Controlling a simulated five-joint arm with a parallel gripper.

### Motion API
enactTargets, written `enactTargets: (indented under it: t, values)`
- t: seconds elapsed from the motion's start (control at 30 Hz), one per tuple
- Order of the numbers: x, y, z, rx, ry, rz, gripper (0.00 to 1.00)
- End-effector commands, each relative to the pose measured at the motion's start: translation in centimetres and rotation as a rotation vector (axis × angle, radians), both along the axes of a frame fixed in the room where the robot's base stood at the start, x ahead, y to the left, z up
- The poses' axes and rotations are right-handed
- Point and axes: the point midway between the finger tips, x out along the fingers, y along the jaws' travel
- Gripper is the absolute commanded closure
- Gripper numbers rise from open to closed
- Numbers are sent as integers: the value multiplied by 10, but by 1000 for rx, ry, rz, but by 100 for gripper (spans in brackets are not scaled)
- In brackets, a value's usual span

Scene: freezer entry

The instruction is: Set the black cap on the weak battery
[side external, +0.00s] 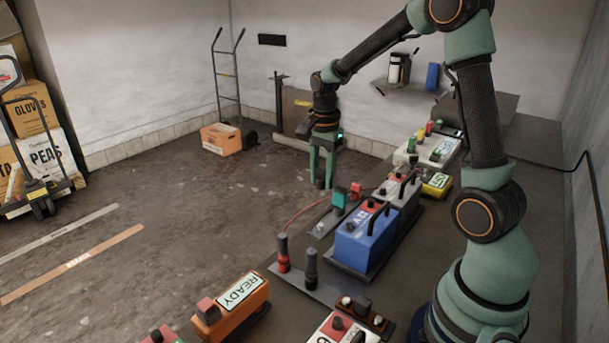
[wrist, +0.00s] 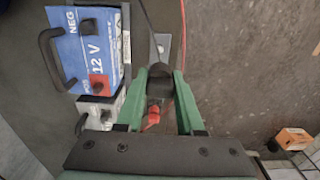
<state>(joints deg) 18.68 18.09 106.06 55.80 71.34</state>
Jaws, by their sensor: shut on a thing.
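I cannot tell which battery is the weak one.
A red handle (side external: 283,255) and a black handle (side external: 311,268) stand upright on a grey plate. An orange READY box (side external: 235,303) is in front. The floor at left is open.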

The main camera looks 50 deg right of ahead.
Motion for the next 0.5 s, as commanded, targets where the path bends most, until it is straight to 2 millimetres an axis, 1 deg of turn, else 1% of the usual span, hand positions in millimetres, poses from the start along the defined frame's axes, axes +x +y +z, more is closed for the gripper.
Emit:
enactTargets:
  t: [0.03,0.1,0.2,0.3,0.5]
  values:
    - [1,0,14,-2,-7,0,100]
    - [1,0,29,-2,-5,0,100]
    - [0,0,47,-1,-4,0,100]
    - [1,0,59,-1,-2,0,100]
    - [0,0,74,0,-1,0,100]
